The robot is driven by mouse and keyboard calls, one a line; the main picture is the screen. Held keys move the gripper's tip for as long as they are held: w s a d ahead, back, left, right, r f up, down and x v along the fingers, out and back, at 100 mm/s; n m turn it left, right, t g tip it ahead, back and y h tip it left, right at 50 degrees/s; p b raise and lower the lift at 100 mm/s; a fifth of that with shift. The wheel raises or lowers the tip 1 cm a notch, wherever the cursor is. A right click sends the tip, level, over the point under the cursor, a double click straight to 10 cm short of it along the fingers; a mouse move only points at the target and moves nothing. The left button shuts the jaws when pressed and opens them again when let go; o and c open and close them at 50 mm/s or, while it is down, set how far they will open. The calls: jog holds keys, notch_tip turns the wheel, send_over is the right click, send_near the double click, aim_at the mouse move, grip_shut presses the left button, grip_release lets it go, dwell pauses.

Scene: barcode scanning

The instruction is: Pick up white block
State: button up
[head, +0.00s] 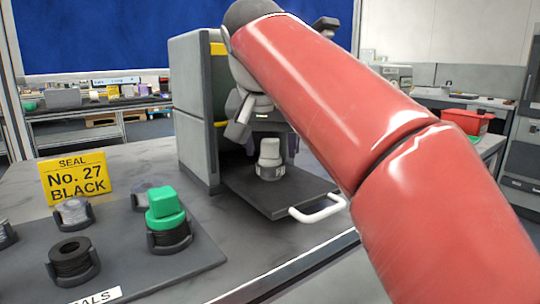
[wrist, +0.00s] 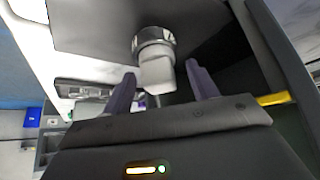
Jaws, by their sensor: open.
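The white block (head: 269,150) stands on a grey round base on the dark tray of the grey cabinet, in the middle of the head view. It also shows in the wrist view (wrist: 157,74), below a shiny metal ring. My gripper (wrist: 161,84) is open, with its two dark fingers on either side of the block's end. A gap shows between the block and each finger. In the head view my red arm hides part of the cabinet, and the fingertips are hard to make out there.
The grey cabinet (head: 190,105) stands open behind and left of the tray (head: 305,190), which has a white handle (head: 318,209). A green block (head: 165,202) sits on black rings on the grey mat (head: 140,262). A yellow sign (head: 75,178) stands at left.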

jog(key=shift+c, duration=0.3)
jog(key=c, duration=1.1)
jog(key=shift+r, duration=0.1)
